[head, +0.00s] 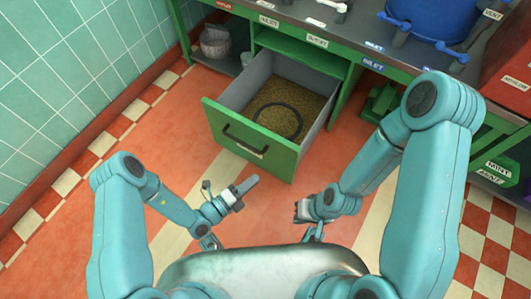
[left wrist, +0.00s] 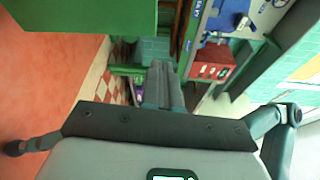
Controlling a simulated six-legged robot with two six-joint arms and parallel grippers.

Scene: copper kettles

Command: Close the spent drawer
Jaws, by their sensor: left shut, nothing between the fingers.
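The spent drawer (head: 250,146) is pulled out from under the green bench. It has a green front, grey sides and a dark handle (head: 240,142). Inside lies brownish grainy stuff with a dark ring (head: 277,121) on it. My left gripper (head: 248,184) is shut and empty, in front of the drawer front and apart from it. In the left wrist view its fingers (left wrist: 165,80) are together, and a green panel (left wrist: 90,14), likely the drawer front, is at the upper left. My right gripper (head: 303,211) is low, right of the left one; its fingers are too small to read.
The bench top (head: 310,20) carries labels and a blue pot (head: 432,18). A red box (head: 508,80) stands at the right. A grey bucket (head: 215,41) sits on the low shelf left of the drawer. The orange floor (head: 165,130) left of the drawer is clear.

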